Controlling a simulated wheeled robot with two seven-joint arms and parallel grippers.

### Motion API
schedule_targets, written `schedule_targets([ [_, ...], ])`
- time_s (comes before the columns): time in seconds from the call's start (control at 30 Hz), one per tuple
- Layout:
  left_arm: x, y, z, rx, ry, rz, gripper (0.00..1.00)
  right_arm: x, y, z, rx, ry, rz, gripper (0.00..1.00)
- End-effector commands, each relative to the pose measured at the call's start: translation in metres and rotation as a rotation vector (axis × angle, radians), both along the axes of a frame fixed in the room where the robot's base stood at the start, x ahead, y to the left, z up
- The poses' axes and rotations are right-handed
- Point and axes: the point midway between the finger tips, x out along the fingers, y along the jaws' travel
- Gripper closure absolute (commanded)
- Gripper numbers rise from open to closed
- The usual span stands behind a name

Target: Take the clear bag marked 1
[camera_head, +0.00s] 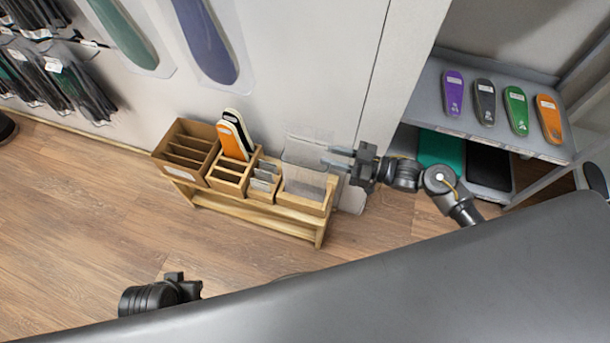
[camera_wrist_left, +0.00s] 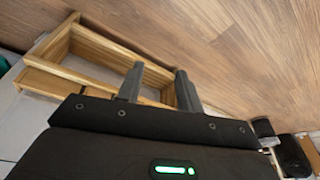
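Clear bags (camera_head: 304,153) stand upright in the right-hand wooden box of a low rack; their markings are too small to read, so I cannot tell which is marked 1. My right gripper (camera_head: 327,155) points left at the right edge of the clear bags, its two fingers apart. I cannot tell whether a bag edge lies between them. My left gripper (camera_wrist_left: 158,82) is open and empty in the left wrist view, with wooden compartments (camera_wrist_left: 95,53) beyond its fingers. In the head view only part of the left arm's end shows, low at the left.
The wooden rack (camera_head: 255,216) also holds an empty divided box (camera_head: 184,150), orange and dark insoles (camera_head: 234,138) and small cards (camera_head: 264,178). A grey shelf (camera_head: 470,118) with coloured insoles stands at right. Wall packs hang at upper left. The floor (camera_head: 80,220) at left is clear.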

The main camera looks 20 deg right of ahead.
Motion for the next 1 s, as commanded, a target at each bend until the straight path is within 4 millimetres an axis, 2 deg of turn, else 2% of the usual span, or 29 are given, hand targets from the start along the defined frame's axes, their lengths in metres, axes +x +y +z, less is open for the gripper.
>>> schedule_targets([
  [0.27, 0.0, 0.0, 0.0, 0.0, -0.001, 0.0, 0.64, 0.004, 0.007, 0.0, 0.001, -0.001, 0.0, 0.72],
  [0.6, -0.001, 0.0, 0.008, 0.0, -0.006, 0.001, 0.64, 0.025, 0.046, -0.003, 0.0, -0.001, -0.001, 0.72],
  [0.83, -0.002, 0.0, 0.011, -0.001, -0.009, 0.002, 0.64, 0.027, 0.048, -0.003, -0.001, 0.0, -0.001, 0.72],
  [0.87, -0.003, 0.0, 0.011, -0.002, -0.007, 0.002, 0.64, 0.027, 0.048, -0.003, -0.001, 0.0, -0.001, 0.73],
  [1.0, -0.004, 0.0, 0.009, -0.001, -0.001, 0.002, 0.64, 0.027, 0.048, -0.003, -0.001, 0.0, -0.001, 0.91],
])
